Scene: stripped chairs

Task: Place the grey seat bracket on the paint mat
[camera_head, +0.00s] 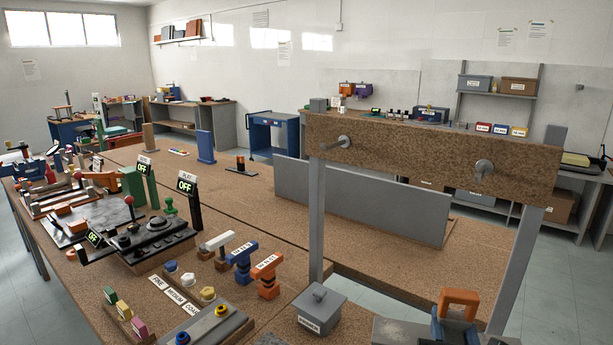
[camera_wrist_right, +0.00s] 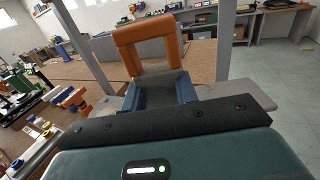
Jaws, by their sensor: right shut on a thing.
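My right gripper (camera_head: 455,328) is low at the right of the head view, its blue fingers shut on the grey seat bracket (camera_head: 398,331). The bracket looks like a flat grey plate with an orange arch (camera_head: 460,297) rising at the fingers. In the right wrist view, grey plate (camera_wrist_right: 240,97) shows on both sides of the fingers and the orange arch (camera_wrist_right: 150,30) stands beyond them. The exact grip contact is hidden. I cannot pick out the paint mat with certainty. My left gripper is not in view.
A frame with a brown beam (camera_head: 430,146) and grey posts stands just beyond my right gripper. A lidded grey box (camera_head: 320,308) is left of the bracket. Colored knobs, T-handles and OFF displays crowd the bench's left. A low grey panel (camera_head: 362,200) stands on the brown top behind the frame.

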